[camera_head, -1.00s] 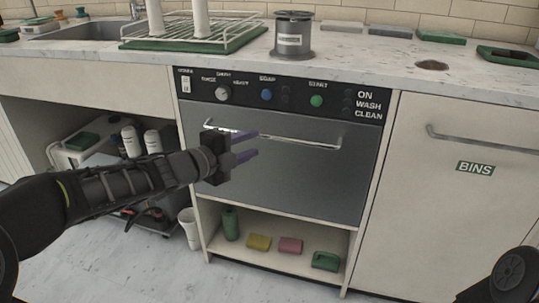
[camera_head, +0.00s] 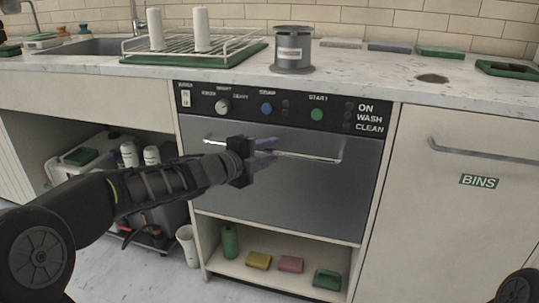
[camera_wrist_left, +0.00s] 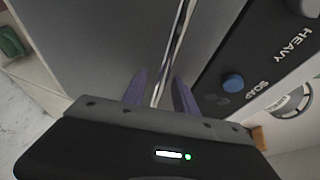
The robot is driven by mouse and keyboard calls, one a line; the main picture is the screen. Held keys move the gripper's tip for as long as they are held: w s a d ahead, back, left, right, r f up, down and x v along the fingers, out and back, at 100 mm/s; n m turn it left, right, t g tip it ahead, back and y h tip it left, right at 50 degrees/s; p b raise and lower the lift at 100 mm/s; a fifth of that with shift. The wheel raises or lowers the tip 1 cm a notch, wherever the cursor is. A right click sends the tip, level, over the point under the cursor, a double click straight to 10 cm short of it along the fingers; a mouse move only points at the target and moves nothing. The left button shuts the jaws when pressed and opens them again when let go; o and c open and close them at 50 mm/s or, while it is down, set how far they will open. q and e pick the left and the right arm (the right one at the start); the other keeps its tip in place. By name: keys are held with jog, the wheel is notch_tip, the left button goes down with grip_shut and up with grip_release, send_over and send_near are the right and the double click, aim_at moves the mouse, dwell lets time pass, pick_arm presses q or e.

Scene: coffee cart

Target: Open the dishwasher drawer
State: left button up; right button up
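The dishwasher drawer (camera_head: 290,195) has a dark steel front and is closed under the counter. Its long bar handle (camera_head: 315,159) runs across the upper front. My left gripper (camera_head: 266,152) is at the left-middle part of the handle. In the left wrist view, the two purple fingers (camera_wrist_left: 157,92) stand apart, and the handle (camera_wrist_left: 174,50) runs between them. I cannot tell whether either finger touches the bar. My right gripper is not in view.
The control panel (camera_head: 275,107) with knob and buttons is just above the handle. Below the drawer is an open shelf (camera_head: 240,267) with a green bottle (camera_head: 230,240) and several sponges. The bins door (camera_head: 465,215) is to the right. Floor shows at the lower left.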

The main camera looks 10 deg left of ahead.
pick_arm(q)
jog(key=shift+w, duration=0.1)
jog(key=shift+c, duration=0.3)
grip_shut()
dwell(1.1)
